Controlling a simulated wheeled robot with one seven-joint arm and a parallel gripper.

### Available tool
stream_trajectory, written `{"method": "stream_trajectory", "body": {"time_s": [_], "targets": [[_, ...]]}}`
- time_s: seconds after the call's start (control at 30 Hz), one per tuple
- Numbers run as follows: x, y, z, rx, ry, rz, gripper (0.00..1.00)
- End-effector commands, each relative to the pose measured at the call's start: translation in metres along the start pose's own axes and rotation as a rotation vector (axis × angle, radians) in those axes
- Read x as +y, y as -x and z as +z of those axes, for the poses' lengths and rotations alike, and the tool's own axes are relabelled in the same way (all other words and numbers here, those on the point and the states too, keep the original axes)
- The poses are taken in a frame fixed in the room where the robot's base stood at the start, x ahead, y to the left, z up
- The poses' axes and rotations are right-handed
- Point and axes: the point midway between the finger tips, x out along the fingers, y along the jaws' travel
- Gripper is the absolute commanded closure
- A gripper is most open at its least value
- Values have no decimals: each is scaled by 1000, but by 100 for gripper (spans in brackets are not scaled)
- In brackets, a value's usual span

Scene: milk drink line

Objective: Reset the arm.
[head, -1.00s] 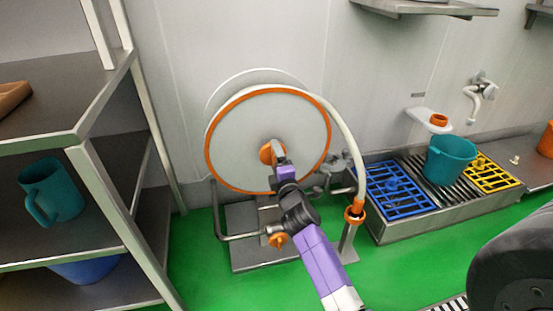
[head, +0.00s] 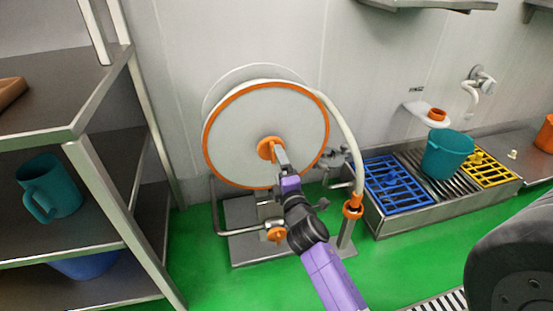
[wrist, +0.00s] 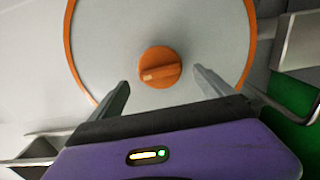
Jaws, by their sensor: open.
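My gripper (head: 280,158) is in front of the hose reel (head: 235,135), a large grey disc with an orange rim. In the wrist view my gripper (wrist: 160,95) has its two fingers spread wide and nothing between them. The reel's orange hub knob (wrist: 160,67) lies beyond the fingertips, in line with the gap. In the head view the orange hub (head: 268,149) is partly hidden behind the gripper. My purple and black arm reaches up from the bottom of the head view.
A metal shelf (head: 100,165) with a teal jug (head: 50,187) stands at left. A white hose (head: 347,130) ends in an orange nozzle (head: 352,206). At right a drain bench holds a blue grate (head: 397,186), a teal bucket (head: 447,153) and a yellow grate (head: 488,171). Green floor shows in front.

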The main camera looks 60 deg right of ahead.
Motion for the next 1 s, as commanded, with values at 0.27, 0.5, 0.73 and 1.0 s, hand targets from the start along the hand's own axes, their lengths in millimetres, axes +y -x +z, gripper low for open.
{"method": "stream_trajectory", "body": {"time_s": [0.27,0.5,0.73,1.0], "targets": [[0,16,0,0,0,0,9],[0,16,0,0,0,0,9],[0,16,0,0,0,0,9],[11,16,-6,28,-139,26,9]]}}
